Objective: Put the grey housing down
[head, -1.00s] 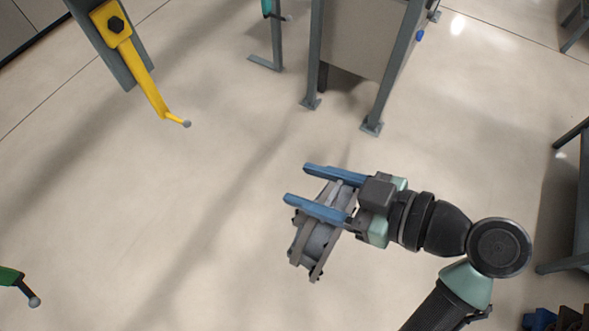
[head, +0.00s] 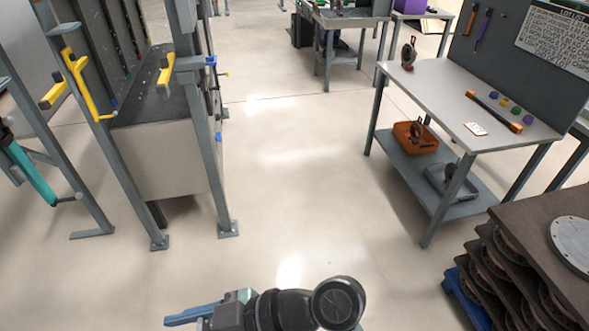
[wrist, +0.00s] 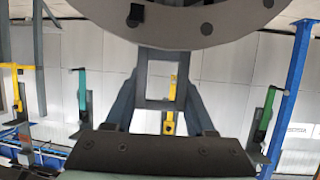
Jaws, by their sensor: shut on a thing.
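The grey housing (wrist: 190,22) fills the top of the wrist view as a broad round flange with dark bolt holes. Its upper part is cut off by the frame. My gripper (wrist: 172,75) is shut on it, with the two fingers reaching up to the flange from below. In the head view my gripper (head: 168,320) is at the bottom edge, left of centre. Only a blue finger and part of the gripper body show there, and the housing is out of that frame.
A workbench (head: 450,105) stands at right; its lower shelf holds an orange bin (head: 403,132) and a grey tray (head: 437,182). Stacked dark boards (head: 520,215) with round parts stand at lower right. A grey frame (head: 222,180) with yellow hooks is at left. The middle floor is clear.

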